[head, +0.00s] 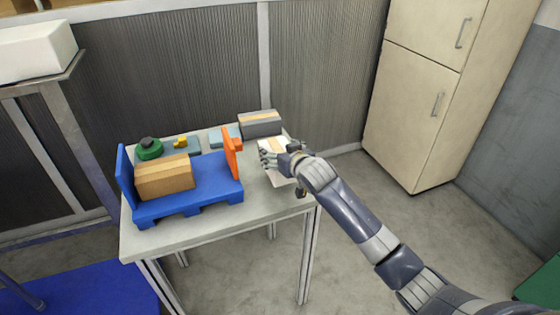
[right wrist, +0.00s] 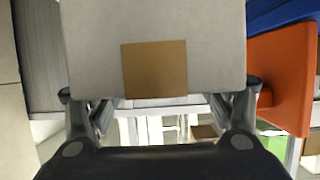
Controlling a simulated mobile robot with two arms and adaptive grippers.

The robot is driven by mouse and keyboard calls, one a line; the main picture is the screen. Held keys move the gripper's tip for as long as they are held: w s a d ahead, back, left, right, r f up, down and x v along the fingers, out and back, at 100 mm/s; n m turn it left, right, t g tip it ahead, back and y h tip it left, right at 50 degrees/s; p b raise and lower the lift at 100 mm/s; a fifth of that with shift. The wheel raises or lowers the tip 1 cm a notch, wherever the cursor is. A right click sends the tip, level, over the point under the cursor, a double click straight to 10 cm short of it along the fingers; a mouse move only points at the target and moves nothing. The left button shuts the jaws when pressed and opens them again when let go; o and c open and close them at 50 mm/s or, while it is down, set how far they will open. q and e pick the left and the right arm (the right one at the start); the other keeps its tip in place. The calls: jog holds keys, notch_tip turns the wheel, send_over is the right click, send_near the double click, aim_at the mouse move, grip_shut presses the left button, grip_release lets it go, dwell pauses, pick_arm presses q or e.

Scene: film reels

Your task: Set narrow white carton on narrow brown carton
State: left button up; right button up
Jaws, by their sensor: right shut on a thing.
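The narrow white carton (head: 278,176), with a tan strip on it, is at the right side of the table. My right gripper (head: 272,158) is shut on it and covers part of it. In the right wrist view the white carton (right wrist: 95,50) fills the space between the fingers and shows a square tan patch. I cannot tell whether it touches the table. The narrow brown carton (head: 165,180) lies on a blue pallet (head: 190,205) to the left, with its top clear. My left gripper is not in view.
An orange upright piece (head: 232,158) stands at the pallet's right end, between the two cartons. A blue upright wall (head: 126,178) is at its left end. A grey carton (head: 261,123), a green round thing (head: 149,149) and a small yellow thing (head: 181,141) are at the table's back.

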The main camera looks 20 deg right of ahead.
jog(key=shift+f, duration=1.65)
jog(key=shift+f, duration=0.15)
jog(key=o, duration=1.5)
jog(key=shift+c, duration=0.2)
